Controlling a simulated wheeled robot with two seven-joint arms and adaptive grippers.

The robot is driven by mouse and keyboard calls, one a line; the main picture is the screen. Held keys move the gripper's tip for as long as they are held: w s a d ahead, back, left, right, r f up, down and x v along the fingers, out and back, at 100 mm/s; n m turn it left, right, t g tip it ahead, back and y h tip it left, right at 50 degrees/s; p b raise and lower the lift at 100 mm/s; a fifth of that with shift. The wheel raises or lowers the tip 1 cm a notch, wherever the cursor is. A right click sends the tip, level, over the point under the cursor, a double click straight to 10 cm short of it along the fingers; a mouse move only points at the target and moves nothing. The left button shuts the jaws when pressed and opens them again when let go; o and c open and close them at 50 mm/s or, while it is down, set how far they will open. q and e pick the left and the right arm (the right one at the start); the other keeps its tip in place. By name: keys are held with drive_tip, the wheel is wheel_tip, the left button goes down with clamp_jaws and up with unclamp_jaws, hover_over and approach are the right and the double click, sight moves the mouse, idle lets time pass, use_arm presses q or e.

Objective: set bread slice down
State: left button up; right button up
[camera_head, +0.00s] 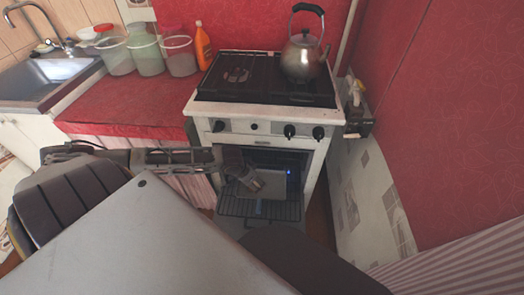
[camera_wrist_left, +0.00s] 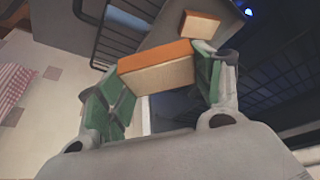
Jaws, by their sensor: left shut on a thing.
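My left gripper (camera_head: 248,180) reaches into the open oven (camera_head: 297,165) of the white stove. In the left wrist view its green-padded fingers (camera_wrist_left: 158,85) are shut on a bread slice (camera_wrist_left: 157,70) with an orange-brown crust, held between the tips. A second bread slice (camera_wrist_left: 200,24) lies just beyond it on a grey flat surface (camera_wrist_left: 232,22). In the head view the gripper hides most of the bread. Whether the held slice touches the surface below cannot be told. My right gripper is not in view.
A wire rack (camera_head: 262,209) sticks out of the oven front, and its dark bars (camera_wrist_left: 121,22) show in the wrist view. A kettle (camera_head: 301,58) stands on the stove top. Several tubs, an orange bottle (camera_head: 203,46) and a sink (camera_head: 45,75) are at the left.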

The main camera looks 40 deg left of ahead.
use_arm(q)
drive_tip(key=f+b, duration=0.1)
drive_tip(key=a+f+b, duration=0.1)
drive_tip(key=f, duration=0.1)
drive_tip(key=s+f+b, duration=0.1)
drive_tip(key=shift+a+f, duration=0.2)
drive_tip(key=shift+a, duration=0.05)
drive_tip(key=shift+s+a+f+m+b, duration=0.15)
drive_tip(key=shift+a+f+b, duration=0.05)
drive_tip(key=shift+f+b, duration=0.4)
drive_tip(key=shift+s+a+f+m+b, duration=0.1)
drive_tip(key=shift+a+f+m+b, duration=0.1)
drive_tip(key=shift+f+b, duration=0.35)
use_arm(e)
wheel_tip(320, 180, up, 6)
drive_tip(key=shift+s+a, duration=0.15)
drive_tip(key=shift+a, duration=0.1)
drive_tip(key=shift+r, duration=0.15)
